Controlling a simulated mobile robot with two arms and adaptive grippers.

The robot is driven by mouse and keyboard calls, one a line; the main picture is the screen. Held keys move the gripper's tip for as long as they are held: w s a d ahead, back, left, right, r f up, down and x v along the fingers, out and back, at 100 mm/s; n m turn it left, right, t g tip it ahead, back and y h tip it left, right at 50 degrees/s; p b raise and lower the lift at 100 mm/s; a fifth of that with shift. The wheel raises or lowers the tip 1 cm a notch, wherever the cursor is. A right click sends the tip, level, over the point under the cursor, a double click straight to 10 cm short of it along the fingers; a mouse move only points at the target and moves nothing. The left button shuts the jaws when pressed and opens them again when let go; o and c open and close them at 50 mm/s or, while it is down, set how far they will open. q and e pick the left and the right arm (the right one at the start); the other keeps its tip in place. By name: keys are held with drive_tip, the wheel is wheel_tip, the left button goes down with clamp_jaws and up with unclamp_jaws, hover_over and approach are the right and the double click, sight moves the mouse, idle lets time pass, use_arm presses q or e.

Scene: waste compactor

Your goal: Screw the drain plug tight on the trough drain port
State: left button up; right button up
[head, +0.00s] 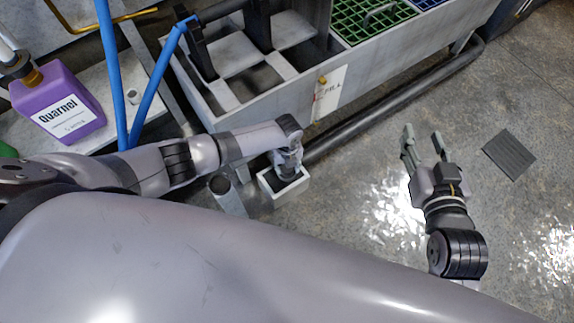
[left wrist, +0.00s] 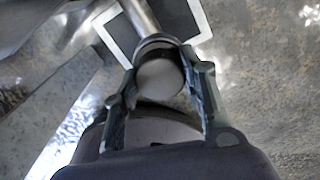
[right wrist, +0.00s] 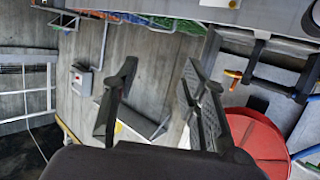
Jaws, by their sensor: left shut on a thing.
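My left gripper (head: 287,160) points down beside the front of the grey trough (head: 260,103), above a small white-rimmed box. In the left wrist view its two fingers (left wrist: 163,90) are shut on a round grey plug (left wrist: 160,80), one on each side. The plug is in line with a grey pipe end (left wrist: 142,16), which looks like the drain port. Whether the plug is fully seated I cannot tell. In the head view the plug is hidden by my gripper. My right gripper (head: 424,146) is open and empty over the floor, right of the trough.
The white-rimmed box (head: 302,184) stands on the floor under my left gripper. A dark pipe (head: 400,100) runs along the trough's front. A purple Quarnel jug (head: 62,105) and blue hoses (head: 112,70) are at left. A dark floor grate (head: 510,153) lies at right on open floor.

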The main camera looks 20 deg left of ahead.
use_arm(q)
drive_tip(key=shift+w+m+b, duration=0.15)
drive_tip(key=shift+m+b, duration=0.15)
drive_tip(key=shift+m, duration=1.4)
use_arm(e)
drive_tip(key=shift+w+a+r+t+y, duration=0.2)
drive_tip(key=shift+r+t, duration=0.25)
drive_tip(key=shift+r, duration=0.25)
drive_tip(key=shift+w+a+r+t+y, duration=0.2)
drive_tip(key=shift+r+t, duration=0.3)
drive_tip(key=shift+r, duration=0.2)
drive_tip(key=shift+w+a+r+t+y, duration=0.1)
drive_tip(key=shift+w+r+t, duration=0.1)
drive_tip(key=shift+r+t, duration=0.4)
drive_tip(key=shift+r, duration=0.15)
use_arm(q)
drive_tip(key=shift+m+b, duration=0.35)
drive_tip(key=shift+m, duration=0.15)
drive_tip(key=shift+m+b, duration=0.3)
drive_tip(key=shift+m, duration=1.6)
drive_tip(key=shift+b, duration=0.3)
use_arm(e)
wheel_tip(320, 180, up, 7)
drive_tip(key=t+y, duration=0.1)
drive_tip(key=t, duration=0.3)
drive_tip(key=shift+s+a, duration=0.3)
drive_tip(key=shift+a, duration=0.1)
